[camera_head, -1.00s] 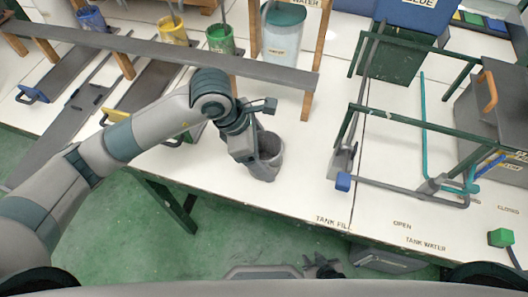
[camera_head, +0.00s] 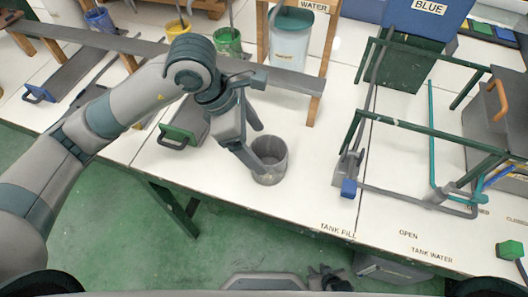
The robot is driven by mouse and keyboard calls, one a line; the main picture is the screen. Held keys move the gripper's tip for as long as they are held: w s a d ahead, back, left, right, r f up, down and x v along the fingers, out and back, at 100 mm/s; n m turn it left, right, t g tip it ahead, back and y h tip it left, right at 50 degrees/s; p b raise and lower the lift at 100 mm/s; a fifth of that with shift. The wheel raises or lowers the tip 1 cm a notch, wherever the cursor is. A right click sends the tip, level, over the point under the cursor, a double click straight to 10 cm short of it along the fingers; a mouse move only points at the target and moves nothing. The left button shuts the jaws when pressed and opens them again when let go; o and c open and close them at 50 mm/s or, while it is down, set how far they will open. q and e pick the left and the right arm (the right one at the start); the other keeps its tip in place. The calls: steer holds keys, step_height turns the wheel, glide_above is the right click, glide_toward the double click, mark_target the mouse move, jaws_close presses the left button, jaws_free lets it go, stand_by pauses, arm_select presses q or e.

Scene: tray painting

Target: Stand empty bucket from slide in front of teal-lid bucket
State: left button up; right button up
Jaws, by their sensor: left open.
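The grey empty bucket (camera_head: 269,172) stands upright on the white table near its front edge, and its inside shows bare. The teal-lid bucket (camera_head: 291,40) stands behind it in the wooden frame under the WATER sign. My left gripper (camera_head: 256,146) is open at the bucket's left and back rim, with one finger low at the left side and the other raised behind. Whether a finger touches the rim cannot be told. My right gripper (camera_head: 328,279) is at the bottom, low in front of the table, too small and dark to read.
A green-handled slide (camera_head: 181,134) lies left of the bucket. A long grey rail (camera_head: 130,45) crosses behind the arm. A dark green frame with a blue-ended lever (camera_head: 348,188) stands to the right. White table is clear between bucket and lever.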

arm_select(q)
steer(key=v, duration=0.4)
steer(key=shift+r, duration=0.15)
arm_select(e)
steer(key=shift+s+d+f+g, duration=0.25)
steer(key=shift+s+d+g, duration=0.05)
steer(key=shift+s, duration=0.05)
